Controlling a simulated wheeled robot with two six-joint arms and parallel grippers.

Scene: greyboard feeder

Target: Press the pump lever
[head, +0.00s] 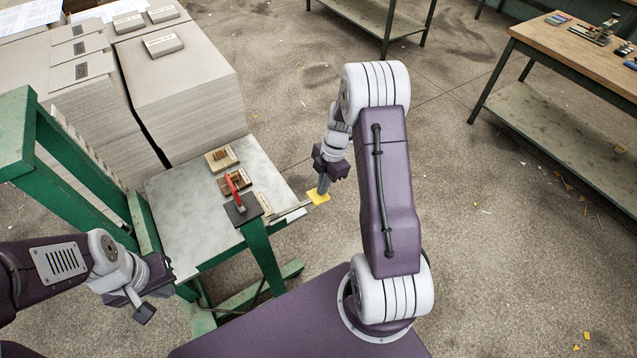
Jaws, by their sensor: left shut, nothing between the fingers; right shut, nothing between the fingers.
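A grey metal lever (291,211) sticks out to the right from the near right corner of a marble-topped table. It ends in a flat yellow pad (319,198). A red handle (233,187) stands on a dark plate (243,209) on top of a green post; no label tells which one is the pump lever. My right gripper (323,188) is shut, pointing down, with its tips at or just over the yellow pad; I cannot tell whether they touch. My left gripper (143,311) is shut and empty at the lower left, well apart from both levers.
The marble-topped table (180,215) carries small wooden blocks (221,158). Tall greyboard stacks (190,95) stand behind it. A green frame (75,150) rises at the left. A workbench (570,45) stands at the upper right. The floor between is open.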

